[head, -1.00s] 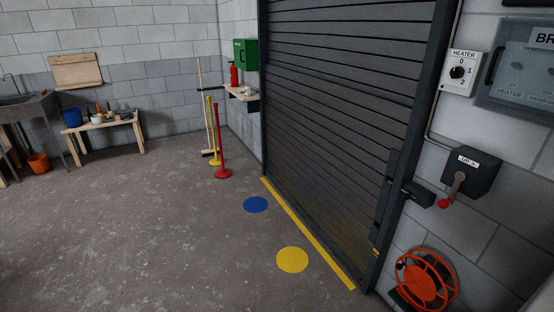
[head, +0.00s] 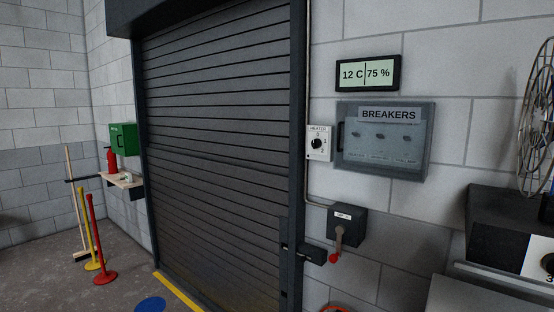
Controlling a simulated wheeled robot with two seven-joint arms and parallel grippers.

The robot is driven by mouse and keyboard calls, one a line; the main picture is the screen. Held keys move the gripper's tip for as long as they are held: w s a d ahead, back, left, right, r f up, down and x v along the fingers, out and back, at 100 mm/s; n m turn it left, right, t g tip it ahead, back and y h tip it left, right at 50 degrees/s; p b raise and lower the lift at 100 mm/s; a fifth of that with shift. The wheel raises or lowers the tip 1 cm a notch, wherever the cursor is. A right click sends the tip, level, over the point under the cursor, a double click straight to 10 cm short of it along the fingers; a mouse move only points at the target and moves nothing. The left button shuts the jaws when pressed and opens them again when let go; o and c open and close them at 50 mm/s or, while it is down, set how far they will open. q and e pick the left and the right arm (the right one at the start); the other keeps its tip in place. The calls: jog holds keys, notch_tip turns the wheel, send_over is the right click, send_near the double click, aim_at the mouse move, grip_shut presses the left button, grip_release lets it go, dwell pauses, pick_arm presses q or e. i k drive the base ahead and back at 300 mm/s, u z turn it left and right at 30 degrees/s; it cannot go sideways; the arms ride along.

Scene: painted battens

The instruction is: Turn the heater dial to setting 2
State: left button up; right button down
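The heater dial (head: 317,144) is a round black knob on a white plate labelled HEATER (head: 319,156). The plate is on the block wall just right of the shutter door, left of the breaker box. The marks 0, 1 and 2 run from the top down the right side of the knob. The knob is too small to read its pointer surely. Neither of my grippers shows in the head view, and nothing touches the dial.
A grey BREAKERS box (head: 386,139) and a display (head: 367,73) reading 12 C, 75 % are right of the dial. A lever box (head: 346,225) with a red-tipped handle is below. Dark equipment (head: 500,232) stands far right. Posts (head: 97,240) stand on the floor at left.

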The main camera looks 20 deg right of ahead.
aim_at(316, 143)
jog(key=u, duration=0.45)
jog(key=k, duration=0.6)
jog(key=u, duration=0.1)
jog(key=i, duration=1.4)
jog(key=z, duration=1.7)
jog(key=i, duration=0.85)
jog(key=z, duration=0.85)
